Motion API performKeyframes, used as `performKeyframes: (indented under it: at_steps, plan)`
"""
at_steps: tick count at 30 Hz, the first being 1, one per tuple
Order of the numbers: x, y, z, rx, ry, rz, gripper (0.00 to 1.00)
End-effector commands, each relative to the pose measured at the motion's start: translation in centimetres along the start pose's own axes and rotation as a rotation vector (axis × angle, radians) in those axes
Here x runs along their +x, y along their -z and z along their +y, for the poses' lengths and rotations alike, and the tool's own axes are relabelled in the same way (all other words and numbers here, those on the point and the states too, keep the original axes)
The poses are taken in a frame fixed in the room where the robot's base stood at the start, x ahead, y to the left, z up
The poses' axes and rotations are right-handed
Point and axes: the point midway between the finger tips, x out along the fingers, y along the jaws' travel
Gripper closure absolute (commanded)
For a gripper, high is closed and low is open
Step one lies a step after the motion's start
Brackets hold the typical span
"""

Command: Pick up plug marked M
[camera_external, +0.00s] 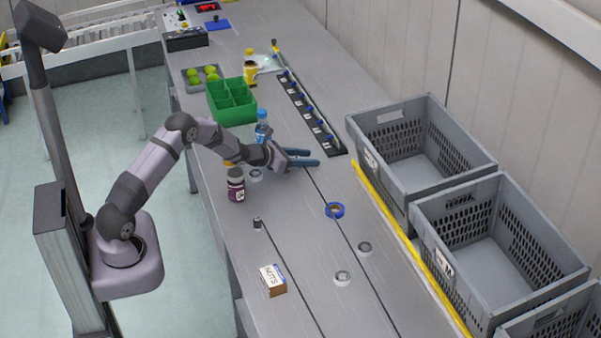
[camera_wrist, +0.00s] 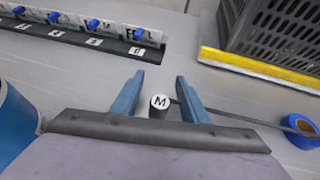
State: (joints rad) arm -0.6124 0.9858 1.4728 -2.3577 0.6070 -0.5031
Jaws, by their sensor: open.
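The plug marked M (camera_wrist: 160,101) stands with its white round top and black letter facing up in the wrist view. It sits between the two blue fingers of my gripper (camera_wrist: 159,76), with a gap to each finger, and a dark line runs from it to the right. My gripper is open and holds nothing. In the external view my gripper (camera_external: 312,158) is low over the bench, beside the strip of blue-handled parts. The plug cannot be made out there; the fingers seem to hide it.
A blue-capped bottle (camera_external: 262,130) and a dark jar (camera_external: 236,185) stand close to my wrist. The socket strip (camera_external: 315,120) lies just beyond the fingers. Blue tape (camera_external: 335,210) lies to the right. Grey crates (camera_external: 470,170) stand behind a yellow edge strip (camera_external: 400,235).

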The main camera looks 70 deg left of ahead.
Motion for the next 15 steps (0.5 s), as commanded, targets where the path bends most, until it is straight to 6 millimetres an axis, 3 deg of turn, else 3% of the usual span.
performKeyframes:
  at_steps: [4,9,15]
  plan:
    - [0.00,0.03,-0.02,0.000,0.000,0.000,0.60]
    - [-0.01,0.03,-0.02,0.000,0.000,0.000,0.98]
    - [-0.02,0.01,-0.01,0.000,0.000,0.000,1.00]
